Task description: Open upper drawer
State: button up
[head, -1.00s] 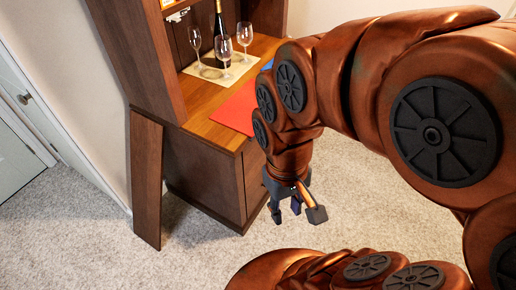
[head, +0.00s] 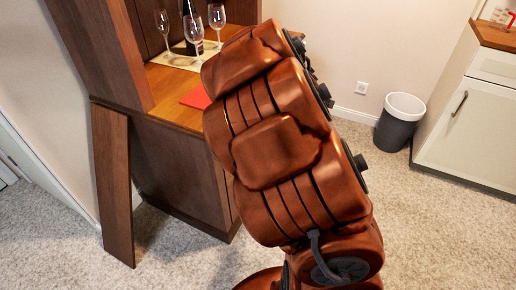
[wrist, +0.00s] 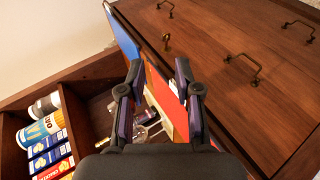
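The wooden hutch (head: 178,165) stands left of centre in the head view. Its front is hidden there behind my arm. In the wrist view the hutch's brown front (wrist: 215,25) fills the right side, with several brass handles. One handle (wrist: 243,68) lies right of my fingers, and a smaller brass fitting (wrist: 167,40) is near the countertop edge. I cannot tell for sure which panel is the upper drawer; the panels I see look closed. My gripper (wrist: 156,72) is open and empty, its fingers apart over the countertop edge and touching no handle that I can see.
Wine glasses (head: 217,18) and a bottle stand on the hutch counter. The wrist view shows boxes and cans (wrist: 45,135) in a shelf compartment. A loose-looking board (head: 115,185) leans at the hutch's left. A grey bin (head: 400,122) and white cabinet (head: 470,115) stand at right, with free carpet between.

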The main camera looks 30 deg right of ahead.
jog(key=w+d+f+n+t+y+b, duration=0.1)
jog(key=w+f+n+t+y+b, duration=0.2)
jog(key=f, duration=0.5)
jog(key=w+f+n+t+y+b, duration=0.1)
jog(key=w+f+n+b, duration=0.2)
jog(key=f+n+b, duration=0.35)
jog(key=a+f+n+t+y+b, duration=0.1)
jog(key=a+f+n+y+b, duration=0.15)
jog(key=f, duration=0.35)
jog(key=a+f+n+t+y+b, duration=0.1)
jog(key=a+f+t+y, duration=0.2)
jog(key=f, duration=0.4)
jog(key=w+a+g+b, duration=0.1)
jog(key=w, duration=0.6)
jog(key=shift+w+f+y+b, duration=0.3)
jog(key=shift+f+y, duration=0.05)
jog(key=shift+f, duration=0.1)
grip_shut()
